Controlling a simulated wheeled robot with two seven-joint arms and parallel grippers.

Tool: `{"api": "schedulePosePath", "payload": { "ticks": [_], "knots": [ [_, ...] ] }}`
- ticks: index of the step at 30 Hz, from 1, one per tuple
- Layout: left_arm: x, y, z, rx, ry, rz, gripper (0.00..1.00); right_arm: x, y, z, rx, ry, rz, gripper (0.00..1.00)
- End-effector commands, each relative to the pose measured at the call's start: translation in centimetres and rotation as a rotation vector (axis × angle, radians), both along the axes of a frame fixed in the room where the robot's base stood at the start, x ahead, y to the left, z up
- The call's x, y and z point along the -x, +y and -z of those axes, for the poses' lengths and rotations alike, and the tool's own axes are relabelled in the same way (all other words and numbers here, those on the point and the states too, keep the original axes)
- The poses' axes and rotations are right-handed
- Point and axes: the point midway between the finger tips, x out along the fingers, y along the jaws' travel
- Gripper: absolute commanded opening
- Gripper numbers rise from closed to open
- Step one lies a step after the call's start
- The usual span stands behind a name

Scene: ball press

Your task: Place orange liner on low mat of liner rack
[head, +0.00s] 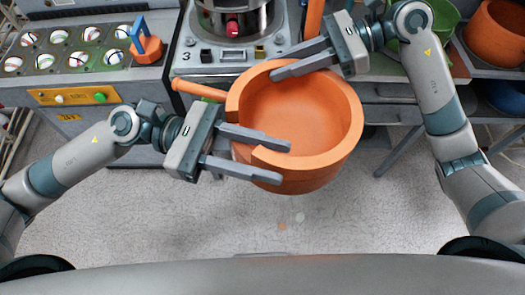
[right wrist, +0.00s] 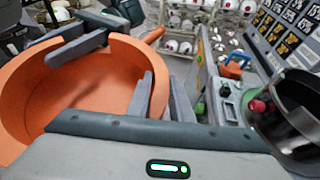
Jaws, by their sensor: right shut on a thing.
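The orange liner (head: 300,115) is a large open round tub with a notch in its rim and a handle sticking out to the left. It hangs over the floor in front of the press and fills the left of the right wrist view (right wrist: 75,95). My right gripper (head: 277,66) is shut on its far rim; in the right wrist view its fingers (right wrist: 160,90) pinch the wall. My left gripper (head: 285,163) has its fingers apart, one over the inside and one outside near the notch. I cannot tell whether they touch. No low mat is identifiable.
At the right, a rack holds a green liner (head: 442,22), another orange liner (head: 497,35) and a dark blue one (head: 504,97). The press (head: 222,50) stands just behind the held liner. A console with balls (head: 75,60) is at the left.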

Motion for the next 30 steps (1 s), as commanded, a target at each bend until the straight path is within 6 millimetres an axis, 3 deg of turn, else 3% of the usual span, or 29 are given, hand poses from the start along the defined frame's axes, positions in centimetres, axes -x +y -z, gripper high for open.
{"api": "schedulePosePath", "payload": {
  "ticks": [1, 5, 8, 9, 11, 23, 30],
  "knots": [
    [0.0, 0.0, 0.0, 0.000, 0.000, 0.000, 0.29, 0.0, 0.0, -0.1, -0.002, 0.000, 0.000, 0.00],
    [0.0, 0.0, 0.0, 0.000, 0.000, 0.000, 0.00, 0.0, 0.0, -0.1, -0.002, 0.000, 0.000, 0.00],
    [0.0, 0.0, 0.0, 0.000, -0.001, -0.001, 0.00, 0.0, 0.0, -0.1, -0.002, 0.000, 0.001, 0.00],
    [0.0, 0.0, -0.1, 0.002, -0.003, -0.001, 0.00, 0.0, 0.0, -0.1, -0.002, 0.001, 0.001, 0.27],
    [0.0, 0.0, -0.1, 0.002, -0.003, -0.001, 0.00, 0.0, 0.0, -0.1, -0.002, 0.001, 0.001, 0.41],
    [0.0, 0.0, -0.1, 0.002, -0.003, -0.001, 0.00, 0.0, -0.2, -0.1, 0.000, 0.000, 0.001, 0.41],
    [0.0, 0.0, -0.1, 0.002, -0.003, 0.000, 0.00, -0.2, -1.9, -0.8, 0.002, 0.000, 0.002, 0.41]
  ]
}}
